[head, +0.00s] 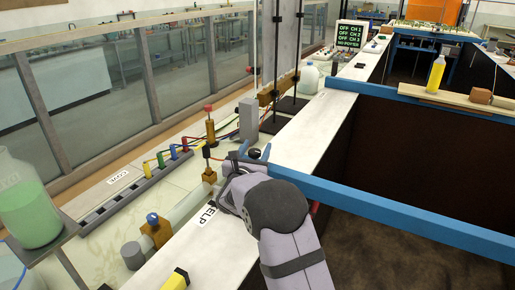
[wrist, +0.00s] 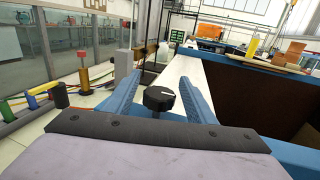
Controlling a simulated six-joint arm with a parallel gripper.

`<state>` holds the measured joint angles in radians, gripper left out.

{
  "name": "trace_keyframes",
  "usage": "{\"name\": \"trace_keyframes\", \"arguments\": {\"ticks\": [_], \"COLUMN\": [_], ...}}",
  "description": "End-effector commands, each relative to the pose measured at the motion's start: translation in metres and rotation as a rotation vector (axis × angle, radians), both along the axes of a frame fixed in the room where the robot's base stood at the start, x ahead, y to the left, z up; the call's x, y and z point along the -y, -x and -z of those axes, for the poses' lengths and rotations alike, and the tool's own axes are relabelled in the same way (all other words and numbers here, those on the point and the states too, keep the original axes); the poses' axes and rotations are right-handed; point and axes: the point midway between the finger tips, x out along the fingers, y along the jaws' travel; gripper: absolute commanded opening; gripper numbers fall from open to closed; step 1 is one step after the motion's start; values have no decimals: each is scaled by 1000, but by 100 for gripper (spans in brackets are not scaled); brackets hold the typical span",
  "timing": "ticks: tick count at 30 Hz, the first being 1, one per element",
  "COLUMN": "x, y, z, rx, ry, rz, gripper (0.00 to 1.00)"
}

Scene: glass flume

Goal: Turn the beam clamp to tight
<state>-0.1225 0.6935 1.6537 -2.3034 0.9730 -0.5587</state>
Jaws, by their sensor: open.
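The beam clamp shows as a black knob (wrist: 159,98) with a white mark on its top, in the middle of the wrist view. It stands upright on a short stem near the left end of the blue beam (head: 390,211). My gripper (wrist: 159,80) is open, with one blue finger on each side of the knob. Gaps show between the knob and both fingers, so it does not grip the knob. In the head view my gripper (head: 254,153) is at the beam's left end, and my wrist hides much of the clamp. The tight mark cannot be read.
A second blue beam (head: 460,104) crosses the flume further back, with a yellow bottle (head: 436,73) near it. Left are a row of coloured plugs (head: 160,160), a red-topped post (head: 209,125) and a jar of green liquid (head: 27,205). The white ledge (head: 315,128) behind my gripper is clear.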

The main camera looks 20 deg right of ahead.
Motion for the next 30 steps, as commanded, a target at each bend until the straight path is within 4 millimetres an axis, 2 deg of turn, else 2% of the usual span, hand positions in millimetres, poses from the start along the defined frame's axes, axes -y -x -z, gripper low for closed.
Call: {"name": "trace_keyframes", "arguments": {"ticks": [6,12,25,30], "x": [-16,-25,-27,-28], "y": [26,41,45,48], "z": [2,1,0,-16], "rx": [1,1,1,28], "ry": [0,1,1,-89], "rz": [-1,-1,1,1], "gripper": [50,50,50,50]}}
